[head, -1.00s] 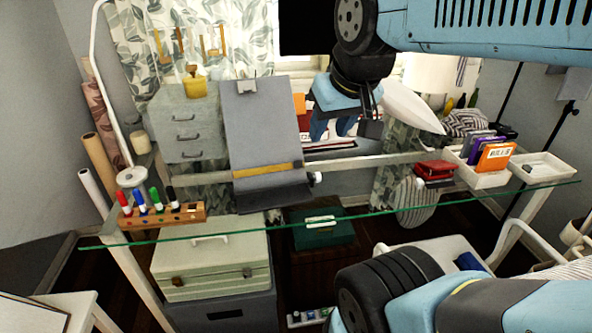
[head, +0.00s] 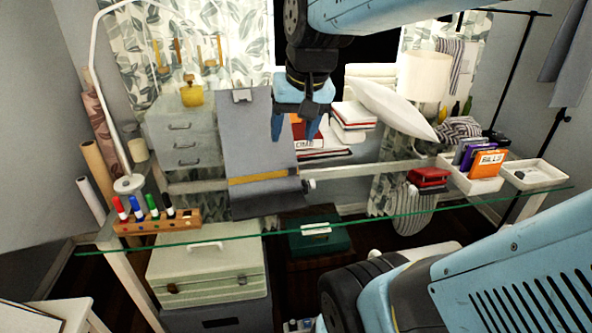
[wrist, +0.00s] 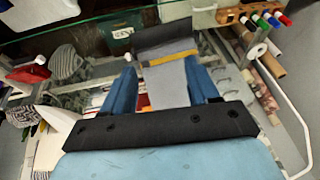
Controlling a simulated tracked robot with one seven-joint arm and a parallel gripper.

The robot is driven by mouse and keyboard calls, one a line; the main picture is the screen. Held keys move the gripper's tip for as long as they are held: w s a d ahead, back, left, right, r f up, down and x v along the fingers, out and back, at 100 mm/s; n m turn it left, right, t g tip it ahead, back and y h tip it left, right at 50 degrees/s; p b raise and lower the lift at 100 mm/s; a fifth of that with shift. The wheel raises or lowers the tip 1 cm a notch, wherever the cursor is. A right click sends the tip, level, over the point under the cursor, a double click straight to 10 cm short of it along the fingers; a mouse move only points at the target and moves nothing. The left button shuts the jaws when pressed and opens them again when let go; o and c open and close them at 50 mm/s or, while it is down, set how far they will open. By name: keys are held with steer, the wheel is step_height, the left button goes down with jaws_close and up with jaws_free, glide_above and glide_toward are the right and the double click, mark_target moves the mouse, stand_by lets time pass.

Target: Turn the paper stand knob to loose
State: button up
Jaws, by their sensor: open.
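The paper stand (head: 268,130) is a tall grey sheet held by a clip at the top, with a yellow bar across its lower part. Its small white knob (head: 311,184) sticks out at the right end of the lower roll. My gripper (head: 295,128) is open and empty, fingers pointing down, above the knob and beside the stand's right edge. Both blue fingers also show in the wrist view (wrist: 162,90), spread apart.
The stand is on a glass table (head: 380,212). A marker holder (head: 157,222) is at the left and grey drawers (head: 185,140) are behind. Red items (head: 428,178) and white trays (head: 537,174) are at the right. A white pillow (head: 390,105) and books (head: 308,135) are behind the gripper.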

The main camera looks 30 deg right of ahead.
steer(key=w+d+f+m+g+y, duration=0.25)
steer(key=w+d+m, duration=0.25)
steer(key=w, duration=0.4)
steer(key=m+g+y, duration=0.1)
steer(key=m+y, duration=0.3)
steer(key=m, duration=0.4)
glide_above(314, 183)
steer(key=s+d, duration=0.2)
steer(key=s, duration=0.1)
step_height(314, 183, down, 12)
steer(key=w+d+f+m+t+y, duration=0.15)
steer(key=d+f+m, duration=0.25)
steer(key=d+f, duration=0.45)
steer(key=x, duration=1.3)
steer(key=shift+a+r, duration=0.1)
steer(key=shift+a, duration=0.15)
